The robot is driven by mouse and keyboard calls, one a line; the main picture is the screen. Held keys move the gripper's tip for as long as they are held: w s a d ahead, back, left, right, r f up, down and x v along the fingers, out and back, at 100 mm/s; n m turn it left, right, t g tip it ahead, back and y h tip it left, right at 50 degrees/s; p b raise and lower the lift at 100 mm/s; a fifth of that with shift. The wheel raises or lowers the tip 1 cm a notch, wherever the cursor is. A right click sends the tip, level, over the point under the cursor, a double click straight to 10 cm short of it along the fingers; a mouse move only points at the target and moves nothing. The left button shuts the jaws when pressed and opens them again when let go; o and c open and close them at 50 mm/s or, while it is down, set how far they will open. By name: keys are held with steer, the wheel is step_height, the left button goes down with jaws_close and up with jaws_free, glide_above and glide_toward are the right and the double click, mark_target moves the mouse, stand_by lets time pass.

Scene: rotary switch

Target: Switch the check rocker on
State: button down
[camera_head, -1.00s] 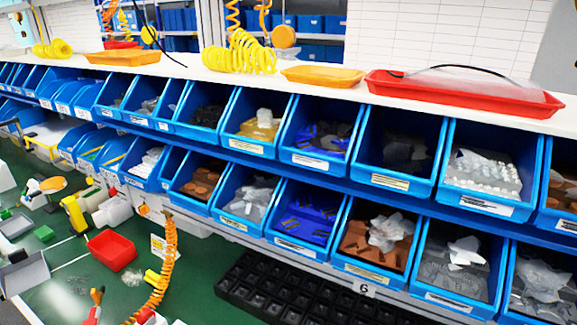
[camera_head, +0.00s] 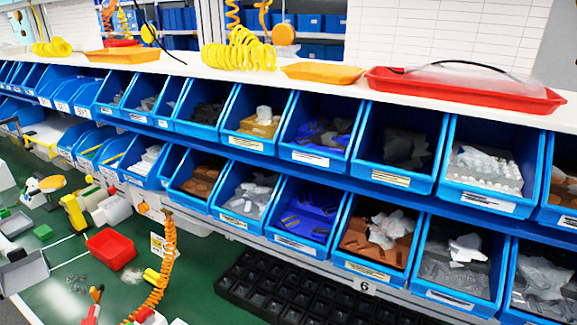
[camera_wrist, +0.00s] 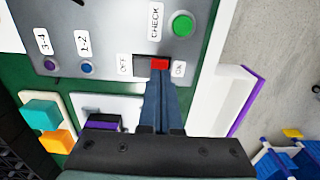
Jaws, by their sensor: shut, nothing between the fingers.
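In the wrist view the check rocker (camera_wrist: 159,64) is a small switch on a grey panel (camera_wrist: 105,30). Its red part lies towards the ON label (camera_wrist: 178,69), and a dark part lies towards the OFF label (camera_wrist: 123,64). The CHECK label (camera_wrist: 156,21) stands above it. My gripper (camera_wrist: 160,77) is shut and empty, its fingertips right at the lower edge of the red part. The fingertips cover that edge, so I cannot tell whether they press or only sit close. In the head view I cannot make out the rocker or my gripper.
A green button (camera_wrist: 182,25), a blue button (camera_wrist: 87,68) and a purple button (camera_wrist: 49,65) sit on the panel near the rocker. Teal and orange blocks (camera_wrist: 45,112) lie at lower left. Blue bins (camera_head: 330,140) fill the shelves in the head view; a red tray (camera_head: 110,249) lies below.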

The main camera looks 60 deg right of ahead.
steer(key=shift+f+b, duration=0.35)
steer(key=shift+f, duration=0.1)
step_height(320, 180, up, 7)
steer(key=p, duration=0.7)
steer(key=shift+r, duration=0.1)
stand_by(0.7)
